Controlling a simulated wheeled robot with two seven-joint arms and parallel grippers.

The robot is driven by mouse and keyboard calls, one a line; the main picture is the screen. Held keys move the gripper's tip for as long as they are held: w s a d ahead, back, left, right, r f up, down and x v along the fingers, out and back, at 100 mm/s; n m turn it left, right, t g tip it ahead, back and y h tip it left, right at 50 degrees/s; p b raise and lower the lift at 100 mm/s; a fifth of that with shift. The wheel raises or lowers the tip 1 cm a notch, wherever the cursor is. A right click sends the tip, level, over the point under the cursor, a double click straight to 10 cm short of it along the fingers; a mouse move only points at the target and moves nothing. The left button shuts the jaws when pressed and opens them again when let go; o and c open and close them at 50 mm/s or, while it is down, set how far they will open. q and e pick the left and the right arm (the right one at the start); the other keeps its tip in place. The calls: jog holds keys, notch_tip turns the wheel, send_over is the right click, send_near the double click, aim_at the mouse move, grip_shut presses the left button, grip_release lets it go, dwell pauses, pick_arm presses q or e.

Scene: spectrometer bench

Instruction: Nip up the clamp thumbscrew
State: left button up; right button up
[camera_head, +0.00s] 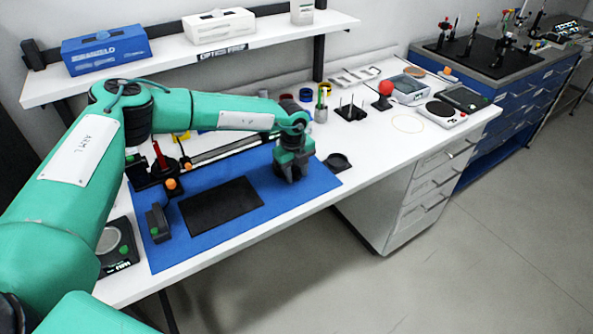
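My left arm reaches in from the left, over the bench. My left gripper (291,174) points down at the right part of the blue mat (225,226). Its dark fingers are small and partly hidden by its own body, so I cannot tell whether they are open or hold something. A black device with a red upright part (159,155) and orange knobs (171,184) stands at the mat's back left, well left of my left gripper. I cannot tell which part is the clamp thumbscrew; it may be hidden. My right gripper is not in view.
A black plate (221,203) lies on the mat, with a small black block (158,223) to its left. A black round holder (337,162) stands right of my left gripper. Farther right are a pin stand (351,112), a red ball (385,88) and a hotplate (441,113).

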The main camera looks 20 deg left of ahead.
pick_arm(q)
grip_shut()
jog(key=shift+w+d+g+y, duration=0.2)
jog(key=shift+g+y, duration=0.2)
jog(key=shift+g, duration=0.2)
jog(key=shift+w+d+f+g+y+b, duration=0.1)
jog(key=shift+w+g+y+b, duration=0.1)
jog(key=shift+g+y+b, duration=0.7)
jog(key=shift+o, duration=0.3)
grip_release()
